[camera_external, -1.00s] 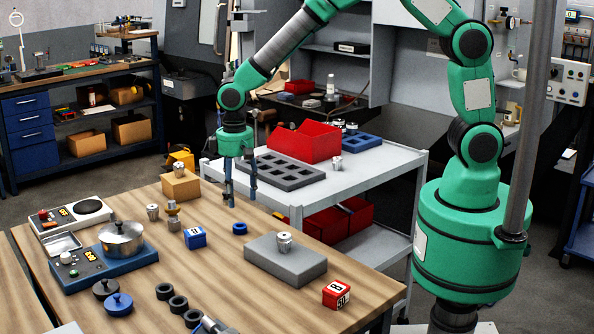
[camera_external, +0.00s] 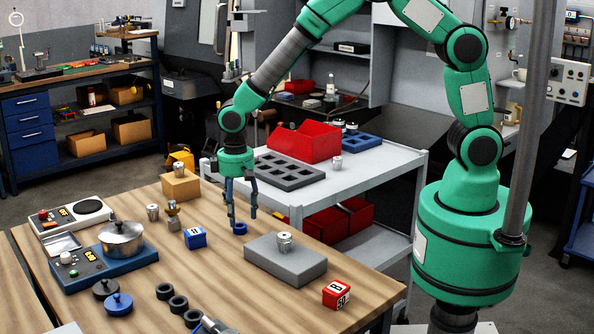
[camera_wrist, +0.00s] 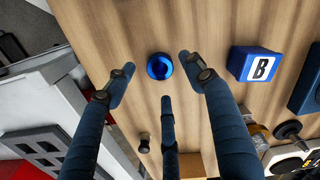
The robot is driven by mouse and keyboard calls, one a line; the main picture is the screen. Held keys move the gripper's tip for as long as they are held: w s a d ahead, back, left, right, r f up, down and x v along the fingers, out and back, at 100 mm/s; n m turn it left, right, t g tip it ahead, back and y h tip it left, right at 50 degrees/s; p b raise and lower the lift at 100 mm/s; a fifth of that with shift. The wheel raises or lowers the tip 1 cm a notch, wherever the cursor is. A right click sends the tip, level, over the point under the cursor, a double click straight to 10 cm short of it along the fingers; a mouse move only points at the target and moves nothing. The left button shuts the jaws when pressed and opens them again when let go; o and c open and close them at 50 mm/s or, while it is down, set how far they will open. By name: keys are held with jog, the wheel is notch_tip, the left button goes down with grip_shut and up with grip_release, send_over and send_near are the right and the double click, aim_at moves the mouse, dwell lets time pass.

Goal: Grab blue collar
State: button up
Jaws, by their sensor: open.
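The blue collar (camera_external: 239,229) is a small blue ring lying flat on the wooden table (camera_external: 200,272). In the wrist view the collar (camera_wrist: 160,66) lies just beyond my fingertips, between the left and right fingers. My gripper (camera_external: 241,215) is open and empty, pointing down close above the collar. In the wrist view my gripper (camera_wrist: 157,78) shows three dark blue fingers spread apart. I cannot tell from the pictures whether a fingertip touches the collar.
A blue B block (camera_external: 195,237) stands left of the collar. A grey block (camera_external: 285,262) with a metal part (camera_external: 284,243) on it stands to the right. A cardboard box (camera_external: 181,187) and small metal parts stand behind left. Bare table lies in front of the collar.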

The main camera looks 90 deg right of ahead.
jog(key=shift+f, duration=1.8)
jog(key=c, duration=1.4)
jog(key=shift+o, duration=0.2)
jog(key=shift+r, duration=0.1)
jog(key=shift+r, duration=0.4)
notch_tip(320, 180, up, 3)
jog(key=shift+w, duration=0.1)
jog(key=s, duration=0.5)
jog(key=s+p, duration=0.1)
jog(key=s, duration=0.4)
jog(key=s+r, duration=0.1)
jog(key=s, duration=0.5)
jog(key=shift+d+p, duration=0.1)
jog(key=shift+p, duration=0.3)
